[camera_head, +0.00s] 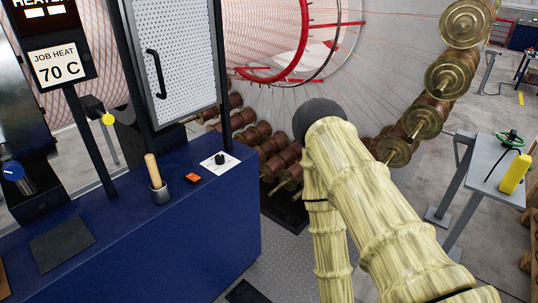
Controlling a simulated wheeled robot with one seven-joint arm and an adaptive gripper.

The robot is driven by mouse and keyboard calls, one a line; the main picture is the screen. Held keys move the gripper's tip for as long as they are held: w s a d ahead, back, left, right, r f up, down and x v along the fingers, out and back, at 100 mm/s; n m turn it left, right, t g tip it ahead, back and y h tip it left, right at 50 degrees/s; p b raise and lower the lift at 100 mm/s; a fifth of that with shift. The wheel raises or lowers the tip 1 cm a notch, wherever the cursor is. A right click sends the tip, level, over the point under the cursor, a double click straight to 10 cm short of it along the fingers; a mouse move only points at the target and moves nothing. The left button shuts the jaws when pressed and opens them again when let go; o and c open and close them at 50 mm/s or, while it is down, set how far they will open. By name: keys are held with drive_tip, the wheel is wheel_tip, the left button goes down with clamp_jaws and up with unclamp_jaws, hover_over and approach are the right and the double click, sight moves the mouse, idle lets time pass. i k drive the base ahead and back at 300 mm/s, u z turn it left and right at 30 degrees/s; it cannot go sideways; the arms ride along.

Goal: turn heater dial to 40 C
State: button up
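The heater dial (220,159) looks like a small black knob on a white marked plate, near the right end of the blue bench top. Its pointer and scale are too small to read. A black HEATER display box (40,12) is cut off at the top left, its lit windows unreadable. The job card (60,66) below it reads "JOB HEAT 70 C", not 40 C. My arm, in a pale yellow sleeve, rises from the lower right and bends right of the bench. My gripper is not in view.
An orange switch (192,178) and a wooden-handled tool in a cup (157,181) stand left of the dial. A perforated cabinet door (176,55) rises behind. Brass spools (445,77) are at right. A grey table (493,170) carries a yellow item.

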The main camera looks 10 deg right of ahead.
sight(220, 159)
drive_tip(key=z, duration=1.45)
drive_tip(key=i, duration=0.55)
drive_tip(key=u, duration=1.2)
